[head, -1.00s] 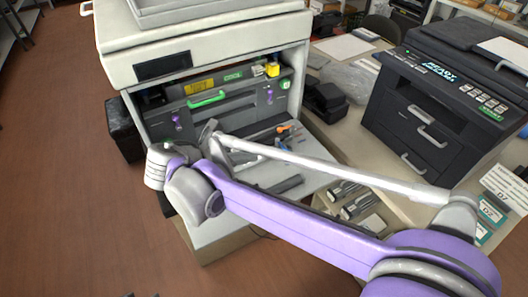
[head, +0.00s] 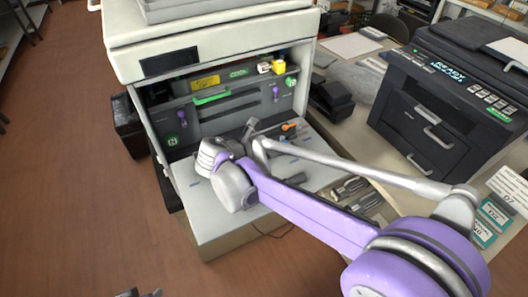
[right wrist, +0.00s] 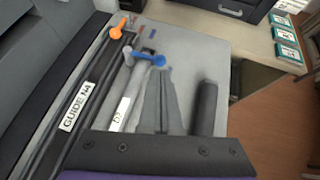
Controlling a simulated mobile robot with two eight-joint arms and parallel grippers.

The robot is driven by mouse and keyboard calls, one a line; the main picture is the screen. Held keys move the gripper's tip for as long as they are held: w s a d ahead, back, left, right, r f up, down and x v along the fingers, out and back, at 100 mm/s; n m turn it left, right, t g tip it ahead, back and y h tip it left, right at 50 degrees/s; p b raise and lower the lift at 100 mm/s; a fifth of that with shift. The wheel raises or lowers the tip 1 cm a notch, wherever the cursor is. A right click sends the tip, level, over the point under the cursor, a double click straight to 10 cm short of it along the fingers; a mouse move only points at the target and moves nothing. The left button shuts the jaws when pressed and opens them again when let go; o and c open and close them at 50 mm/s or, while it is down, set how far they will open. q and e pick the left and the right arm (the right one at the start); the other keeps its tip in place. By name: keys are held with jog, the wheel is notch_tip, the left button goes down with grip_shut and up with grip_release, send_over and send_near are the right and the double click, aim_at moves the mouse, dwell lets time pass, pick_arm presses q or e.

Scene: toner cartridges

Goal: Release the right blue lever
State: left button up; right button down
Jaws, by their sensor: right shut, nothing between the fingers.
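In the right wrist view a lever with a grey stem and a blue end (right wrist: 159,60) stands beside the dark rail. A similar orange lever (right wrist: 117,31) is just beyond it. My right gripper (right wrist: 161,72) is shut and empty, its fingertips close to the blue end; I cannot tell whether they touch. In the head view the orange lever (head: 289,127) shows on the open printer's tray (head: 222,222). My right arm partly covers that area, and I cannot make out the right fingers there. Grey tips at the bottom edge, probably my left gripper (head: 140,293), are mostly cut off.
The open printer (head: 225,40) has a green handle (head: 212,97) and purple levers (head: 182,117) on its inner panel. A black printer (head: 430,110) stands on the table to the right. A "GUIDE N4" label (right wrist: 77,106) marks the rail. The floor at left is clear.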

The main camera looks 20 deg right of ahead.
aim_at(290, 150)
jog(key=shift+x, duration=1.8)
